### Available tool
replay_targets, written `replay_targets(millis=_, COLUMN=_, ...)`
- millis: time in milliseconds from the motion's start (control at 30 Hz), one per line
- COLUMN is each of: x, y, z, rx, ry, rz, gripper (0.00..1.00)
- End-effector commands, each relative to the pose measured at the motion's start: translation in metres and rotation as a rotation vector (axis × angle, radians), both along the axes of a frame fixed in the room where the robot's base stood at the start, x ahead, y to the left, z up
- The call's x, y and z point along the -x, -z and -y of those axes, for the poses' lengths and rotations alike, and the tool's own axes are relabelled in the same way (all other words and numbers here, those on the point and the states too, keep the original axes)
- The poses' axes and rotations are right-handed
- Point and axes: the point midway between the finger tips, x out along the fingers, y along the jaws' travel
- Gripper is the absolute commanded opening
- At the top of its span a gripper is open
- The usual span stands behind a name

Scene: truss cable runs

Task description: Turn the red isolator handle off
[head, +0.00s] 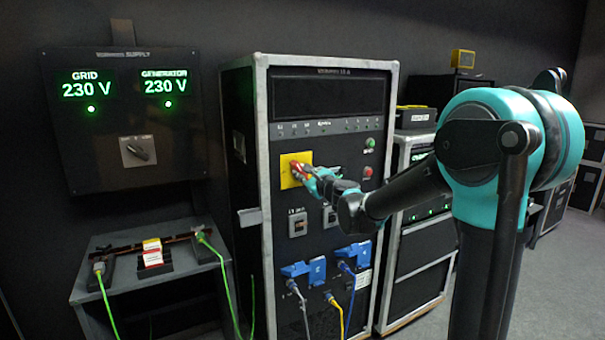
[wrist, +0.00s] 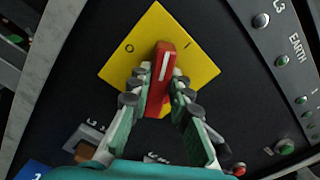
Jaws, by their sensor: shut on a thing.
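The red isolator handle (wrist: 163,72) sits on a square yellow plate (wrist: 190,72), which looks like a diamond in the wrist view. The plate has an O mark at upper left and an I mark at upper right. The handle's white line points between the two marks, about midway. My gripper (wrist: 160,92) is shut on the handle, one finger on each side. In the head view the handle (head: 297,170) is partly hidden by my gripper (head: 305,174), and the yellow plate (head: 287,182) is on the tall rack's front.
The rack (head: 258,105) has breakers (head: 298,224) below the plate and blue connectors (head: 303,270) with cables lower down. A green button (head: 370,143) and a red button (head: 367,171) are to the right. A supply panel (head: 125,120) on the left reads 230 V for grid and generator.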

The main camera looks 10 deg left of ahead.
Motion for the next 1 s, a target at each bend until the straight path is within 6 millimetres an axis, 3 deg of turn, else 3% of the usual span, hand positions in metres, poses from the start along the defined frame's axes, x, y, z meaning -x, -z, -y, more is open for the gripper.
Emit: replay_targets(millis=1000, x=0.0033, y=0.0072, z=-0.0034, rx=0.745, ry=0.000, rz=0.503, gripper=0.00)
